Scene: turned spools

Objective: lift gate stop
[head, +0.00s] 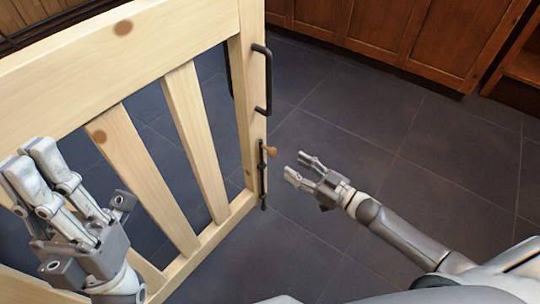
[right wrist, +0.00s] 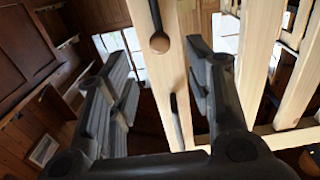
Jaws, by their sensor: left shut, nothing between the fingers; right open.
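The pale wooden gate (head: 120,45) stands at the left of the head view. On its end post sits a dark metal gate stop (head: 262,178), a slim upright rod with a small brown knob (head: 272,151) sticking out. My right gripper (head: 299,168) is open and empty, just right of the knob and apart from it. In the right wrist view the brown knob (right wrist: 160,43) shows between and beyond the open fingers. My left gripper (head: 38,172) is shut and empty at the lower left, in front of the gate's slats.
A black pull handle (head: 266,80) sits higher on the same post. Dark grey floor tiles (head: 440,150) are clear on the right. Brown wooden cabinets (head: 430,40) line the back.

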